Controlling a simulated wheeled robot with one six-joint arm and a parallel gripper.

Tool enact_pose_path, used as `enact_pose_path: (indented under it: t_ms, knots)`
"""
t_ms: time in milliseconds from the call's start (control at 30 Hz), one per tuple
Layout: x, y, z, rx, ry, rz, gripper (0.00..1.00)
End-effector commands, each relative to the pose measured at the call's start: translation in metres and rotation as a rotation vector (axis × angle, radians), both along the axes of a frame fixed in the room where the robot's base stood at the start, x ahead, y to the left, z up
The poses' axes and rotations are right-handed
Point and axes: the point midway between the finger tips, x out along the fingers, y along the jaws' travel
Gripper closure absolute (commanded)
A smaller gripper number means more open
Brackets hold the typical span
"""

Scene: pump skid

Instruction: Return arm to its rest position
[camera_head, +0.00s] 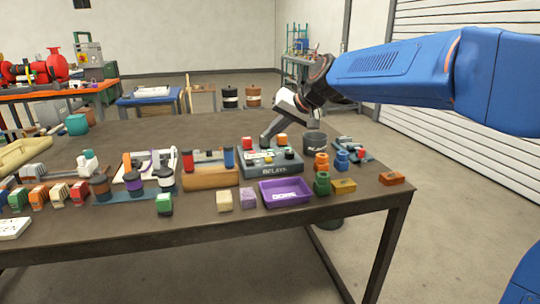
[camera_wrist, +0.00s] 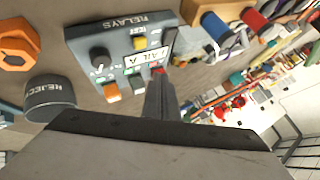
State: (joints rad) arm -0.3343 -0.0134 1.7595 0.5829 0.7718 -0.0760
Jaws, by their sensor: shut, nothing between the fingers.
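My arm, with its blue link, reaches in from the right in the head view. My gripper (camera_head: 267,138) points down over the far side of the grey RELAYS box (camera_head: 262,169). The box carries red, orange and yellow parts, a black knob and a label plate. In the wrist view my gripper (camera_wrist: 161,80) is shut and empty, its tip close to a red part on the RELAYS box (camera_wrist: 84,36). I cannot tell whether the tip touches it.
A dark REJECT bin (camera_head: 315,143) stands right of the box. A purple DONE tray (camera_head: 285,193) lies in front. Coloured blocks and a wooden holder (camera_head: 210,177) crowd the table (camera_head: 100,246). The space above the table is mostly clear.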

Motion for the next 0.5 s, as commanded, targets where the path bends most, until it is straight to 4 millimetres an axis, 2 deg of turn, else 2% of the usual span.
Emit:
enact_pose_path:
  t_ms: [167,500]
  knots:
    - [-0.024,-0.033,-0.002,-0.038,-0.005,-0.019,1.0]
    - [-0.121,-0.139,-0.032,-0.189,-0.004,-0.085,1.0]
